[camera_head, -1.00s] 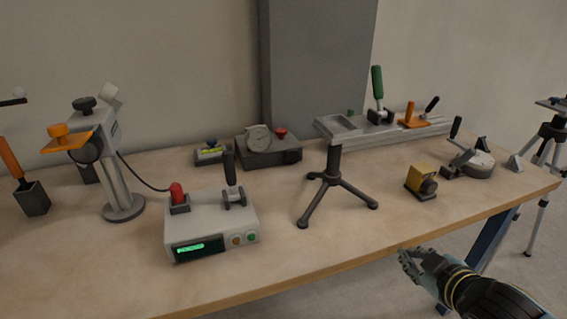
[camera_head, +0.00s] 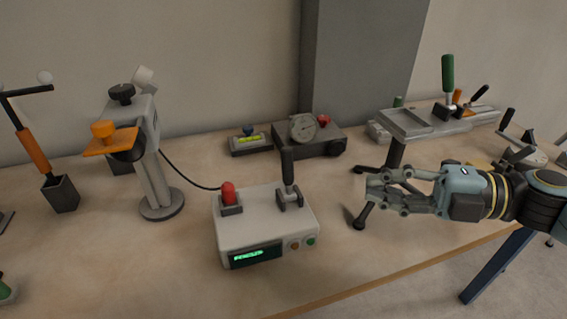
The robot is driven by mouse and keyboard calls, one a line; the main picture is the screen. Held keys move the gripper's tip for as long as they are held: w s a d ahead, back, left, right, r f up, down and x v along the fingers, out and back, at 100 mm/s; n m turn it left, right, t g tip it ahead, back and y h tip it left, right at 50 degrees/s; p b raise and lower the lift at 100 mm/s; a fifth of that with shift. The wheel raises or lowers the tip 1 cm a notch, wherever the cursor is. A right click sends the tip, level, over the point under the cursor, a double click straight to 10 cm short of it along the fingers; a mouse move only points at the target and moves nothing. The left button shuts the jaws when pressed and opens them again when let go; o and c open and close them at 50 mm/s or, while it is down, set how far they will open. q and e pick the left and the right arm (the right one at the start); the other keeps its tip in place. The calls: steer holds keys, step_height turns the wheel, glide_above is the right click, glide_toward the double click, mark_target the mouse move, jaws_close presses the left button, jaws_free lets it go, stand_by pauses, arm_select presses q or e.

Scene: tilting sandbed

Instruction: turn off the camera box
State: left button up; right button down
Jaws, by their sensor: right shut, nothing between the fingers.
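The camera box (camera_head: 262,217) is a light grey box on the table. Its front has a lit green display (camera_head: 255,255), an orange button (camera_head: 294,245) and a green button (camera_head: 311,240). On top stand a red switch (camera_head: 229,195) at the left and a black-handled lever (camera_head: 288,172), upright, at the right. A cable runs from the box to the grey camera stand (camera_head: 152,160). My right gripper (camera_head: 372,190) is shut and empty, right of the box and apart from it, its fingers pointing left. My left gripper is not in view.
A dial gauge on a dark block (camera_head: 322,142) and a small level (camera_head: 249,143) lie behind the box. Bare table (camera_head: 180,255) shows left of the box.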

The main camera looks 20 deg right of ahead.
mark_target(288, 173)
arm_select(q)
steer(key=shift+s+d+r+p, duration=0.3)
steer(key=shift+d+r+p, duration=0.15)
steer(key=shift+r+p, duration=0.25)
arm_select(e)
steer(key=shift+w+d+f+x, duration=0.1)
steer(key=shift+w+d+x, duration=0.15)
steer(key=shift+x, duration=1.85)
steer(key=shift+w+d+f+x, duration=0.15)
steer(key=shift+w+x, duration=0.2)
steer(key=shift+x, duration=1.7)
steer(key=shift+w+d+f+x, duration=0.1)
steer(key=shift+w+d+x, duration=0.15)
steer(key=shift+x, duration=1.85)
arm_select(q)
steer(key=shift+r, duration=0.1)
arm_select(e)
steer(key=shift+r, duration=0.1)
